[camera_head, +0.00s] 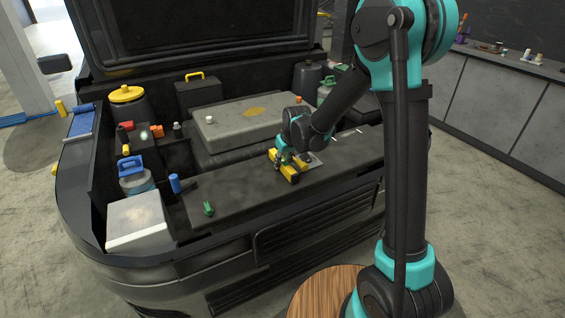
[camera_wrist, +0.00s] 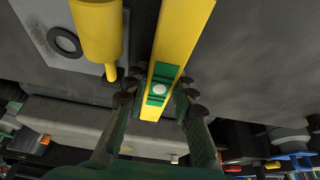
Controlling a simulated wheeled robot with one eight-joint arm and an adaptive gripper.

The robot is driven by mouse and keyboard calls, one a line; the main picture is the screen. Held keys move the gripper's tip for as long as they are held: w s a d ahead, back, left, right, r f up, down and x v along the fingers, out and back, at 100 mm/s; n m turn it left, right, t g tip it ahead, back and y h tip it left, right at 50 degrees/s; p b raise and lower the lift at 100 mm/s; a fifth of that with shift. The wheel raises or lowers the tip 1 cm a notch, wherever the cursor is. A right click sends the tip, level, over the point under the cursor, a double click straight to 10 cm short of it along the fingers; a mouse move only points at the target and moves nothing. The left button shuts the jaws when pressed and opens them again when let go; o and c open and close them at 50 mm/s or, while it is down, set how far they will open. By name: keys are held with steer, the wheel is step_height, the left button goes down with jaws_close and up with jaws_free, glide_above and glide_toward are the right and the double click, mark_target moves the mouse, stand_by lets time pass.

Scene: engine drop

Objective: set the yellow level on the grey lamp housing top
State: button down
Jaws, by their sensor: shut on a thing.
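The yellow level (camera_head: 287,173) is a bar with a green middle and a round pale spot, clear in the wrist view (camera_wrist: 182,35). My gripper (camera_head: 284,158) is shut on its green middle, with a finger on each side in the wrist view (camera_wrist: 158,98). The level is over the dark front ledge; I cannot tell whether it touches. The grey lamp housing top (camera_head: 137,218) is a flat pale block at the front left corner of the engine bay. Its top looks bare, and my gripper is well to its right.
A yellow cylinder (camera_wrist: 97,35) lies close beside the level, near a pale plate with a black ring (camera_wrist: 64,42). A green item (camera_head: 208,208) lies on the ledge. A blue cylinder (camera_head: 174,183) and blue-lidded jar (camera_head: 132,175) stand near the housing. The ledge between is mostly clear.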

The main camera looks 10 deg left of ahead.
steer(key=c, duration=1.3)
jaws_free()
steer(key=shift+f, duration=0.15)
steer(key=shift+o, duration=0.2)
steer(key=v, duration=1.2)
